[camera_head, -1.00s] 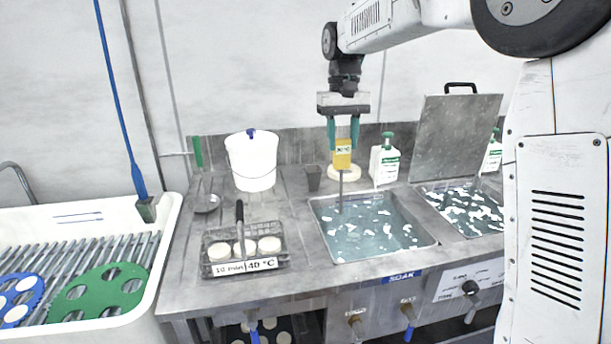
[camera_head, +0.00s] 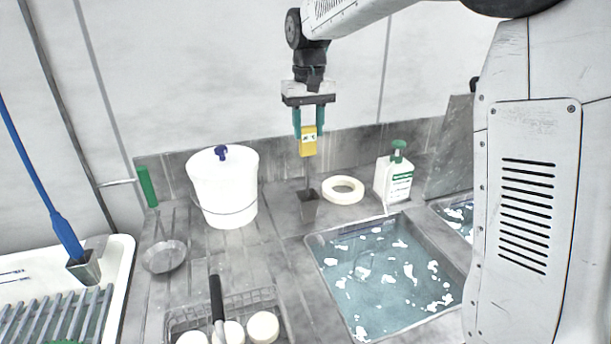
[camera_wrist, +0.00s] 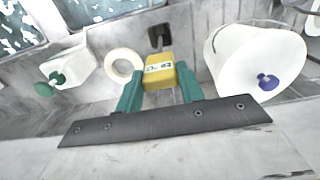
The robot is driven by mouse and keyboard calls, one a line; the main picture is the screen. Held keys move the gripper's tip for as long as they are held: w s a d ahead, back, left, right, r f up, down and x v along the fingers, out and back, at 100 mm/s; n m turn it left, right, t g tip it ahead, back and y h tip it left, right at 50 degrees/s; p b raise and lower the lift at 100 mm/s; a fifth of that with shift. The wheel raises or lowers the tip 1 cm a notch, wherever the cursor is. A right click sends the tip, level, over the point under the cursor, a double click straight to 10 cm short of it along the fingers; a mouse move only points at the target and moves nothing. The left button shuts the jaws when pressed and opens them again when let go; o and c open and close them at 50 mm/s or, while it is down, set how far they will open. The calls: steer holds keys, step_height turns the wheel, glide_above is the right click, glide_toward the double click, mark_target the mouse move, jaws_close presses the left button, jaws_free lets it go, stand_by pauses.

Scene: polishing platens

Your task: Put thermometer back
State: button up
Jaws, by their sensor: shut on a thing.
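The yellow thermometer (camera_head: 308,141) hangs upright from my gripper (camera_head: 308,122), whose green fingers are shut on its body. Its thin dark probe points down. In the head view the probe's lower end meets the mouth of a small dark grey holder cup (camera_head: 308,206) on the steel counter; I cannot tell how far it is inside. In the wrist view the thermometer (camera_wrist: 159,72) sits between the fingertips (camera_wrist: 158,88), with the cup (camera_wrist: 160,38) just beyond it.
A white bucket (camera_head: 222,188) stands left of the cup. A cream ring (camera_head: 343,190) and a green-topped bottle (camera_head: 394,178) stand to the right.

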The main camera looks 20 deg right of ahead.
mark_target(308, 155)
steer(key=shift+f, duration=3.4)
steer(key=shift+s+f, duration=0.1)
steer(key=shift+f, duration=0.1)
steer(key=o, duration=0.9)
steer(key=shift+c, duration=0.2)
steer(key=shift+r, duration=0.15)
step_height(308, 155, up, 12)
steer(key=shift+r, duration=0.1)
